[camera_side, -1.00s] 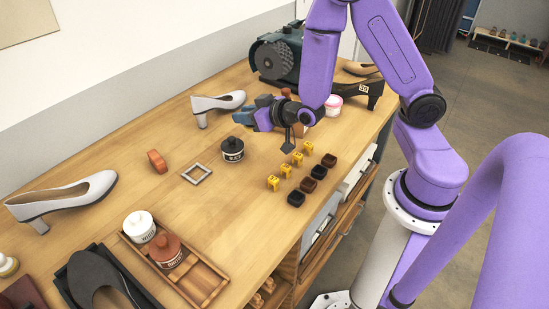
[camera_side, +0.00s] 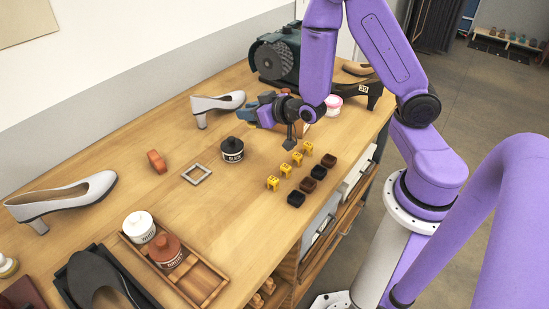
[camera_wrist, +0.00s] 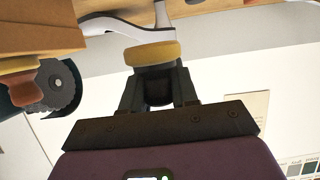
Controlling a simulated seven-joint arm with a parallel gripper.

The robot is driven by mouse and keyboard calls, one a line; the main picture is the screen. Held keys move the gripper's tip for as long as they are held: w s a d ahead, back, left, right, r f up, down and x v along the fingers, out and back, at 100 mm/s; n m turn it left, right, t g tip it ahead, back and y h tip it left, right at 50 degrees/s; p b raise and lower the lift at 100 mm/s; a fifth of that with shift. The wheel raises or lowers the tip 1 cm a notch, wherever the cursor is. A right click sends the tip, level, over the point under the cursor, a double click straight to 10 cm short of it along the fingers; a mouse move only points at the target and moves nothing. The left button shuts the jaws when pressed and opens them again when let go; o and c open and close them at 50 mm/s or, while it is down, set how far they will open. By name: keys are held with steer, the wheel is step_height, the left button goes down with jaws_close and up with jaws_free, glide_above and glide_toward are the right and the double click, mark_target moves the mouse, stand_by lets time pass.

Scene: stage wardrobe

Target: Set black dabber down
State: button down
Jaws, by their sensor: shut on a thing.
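My gripper (camera_wrist: 158,82) is shut on the black dabber. In the wrist view the dabber's dark holder (camera_wrist: 158,91) sits between the two fingers, and its yellowish pad (camera_wrist: 152,54) faces away from the palm. In the side view my gripper (camera_side: 245,115) is above the table, behind the black jar, with its fingers pointing left. The dabber cannot be made out clearly there. The black-lidded jar labelled BLACK (camera_side: 232,152) stands upright on the table. A small grey square frame (camera_side: 197,174) lies flat to its left, with its middle empty.
A wooden tray (camera_side: 207,286) holds a white jar (camera_side: 139,227) and a brown jar (camera_side: 166,251). An orange-brown block (camera_side: 157,161), pale heeled shoes (camera_side: 66,198), several yellow tags (camera_side: 273,183) and dark blocks (camera_side: 296,199) lie around. A grinder (camera_side: 276,58) stands behind. Bare table surrounds the frame.

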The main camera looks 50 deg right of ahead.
stand_by(0.5)
steer(key=s+a+n+y, duration=0.2)
steer(key=s+a, duration=0.1)
steer(key=a, duration=0.5)
steer(key=s+a+n+y, duration=0.2)
steer(key=a+y, duration=0.1)
steer(key=a, duration=0.5)
steer(key=n+g+y, duration=0.4)
steer(key=n+y, duration=0.1)
glide_above(230, 259)
steer(key=shift+f, duration=0.15)
steer(key=shift+f, duration=0.1)
steer(key=shift+w+f, duration=0.1)
steer(key=shift+f, duration=4.6)
steer(key=shift+f, duration=0.1)
